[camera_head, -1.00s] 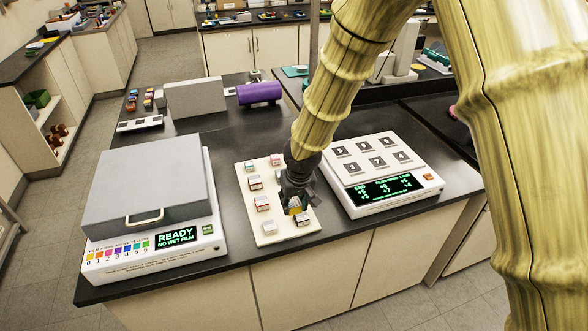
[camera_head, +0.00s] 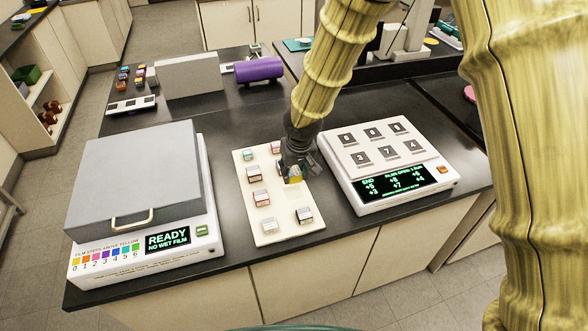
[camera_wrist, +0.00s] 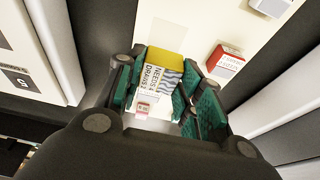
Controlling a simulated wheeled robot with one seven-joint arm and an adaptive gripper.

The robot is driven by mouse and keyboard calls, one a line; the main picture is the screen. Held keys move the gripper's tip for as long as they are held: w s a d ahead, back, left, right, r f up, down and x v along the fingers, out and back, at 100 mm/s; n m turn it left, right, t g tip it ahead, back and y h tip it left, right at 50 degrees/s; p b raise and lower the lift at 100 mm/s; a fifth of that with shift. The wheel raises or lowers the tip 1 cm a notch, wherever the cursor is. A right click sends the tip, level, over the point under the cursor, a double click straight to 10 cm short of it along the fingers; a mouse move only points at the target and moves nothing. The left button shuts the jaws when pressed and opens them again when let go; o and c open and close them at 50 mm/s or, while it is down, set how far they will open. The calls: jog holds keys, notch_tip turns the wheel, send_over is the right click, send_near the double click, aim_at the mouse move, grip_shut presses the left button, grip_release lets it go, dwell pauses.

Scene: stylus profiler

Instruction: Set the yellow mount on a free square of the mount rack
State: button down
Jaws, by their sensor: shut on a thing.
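My gripper (camera_head: 294,176) is shut on the yellow mount (camera_wrist: 166,60), a small block with a yellow end and a printed label reading about "NEEDS 4 DRAWS 2". In the head view a bit of yellow shows between the fingertips. The gripper hangs over the right side of a white board (camera_head: 282,222) on the bench. Several small mounts stand on this board, among them a red-and-white mount (camera_head: 262,198) and a grey-topped mount (camera_head: 304,215). The gripper hides part of the board. I cannot tell for sure which white board is the mount rack.
A grey-lidded machine (camera_head: 140,180) reading "READY NO WET FILM" stands left. A white instrument (camera_head: 395,183) with numbered dark squares and a green display stands close on the right. A small white strip with dark squares (camera_head: 117,109) and a purple cylinder (camera_head: 259,69) are behind.

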aim_at(294, 182)
jog(key=shift+s+f+b, duration=0.25)
jog(key=shift+f+b, duration=0.35)
jog(key=shift+f, duration=0.1)
jog(key=shift+s+b+x, duration=0.15)
jog(key=shift+b+x, duration=0.35)
jog(key=shift+x, duration=0.35)
jog(key=shift+s+b+x, duration=0.15)
jog(key=shift+b+x, duration=0.35)
jog(key=shift+x, duration=0.3)
jog(key=shift+d+f+b, duration=0.1)
jog(key=shift+f+b, duration=0.2)
jog(key=shift+f, duration=0.4)
jog(key=c, duration=0.9)
grip_release()
jog(key=shift+o, duration=0.2)
jog(key=shift+r, duration=0.1)
jog(key=shift+c, duration=0.4)
jog(key=shift+p+v, duration=2.4)
jog(key=shift+v, duration=1.05)
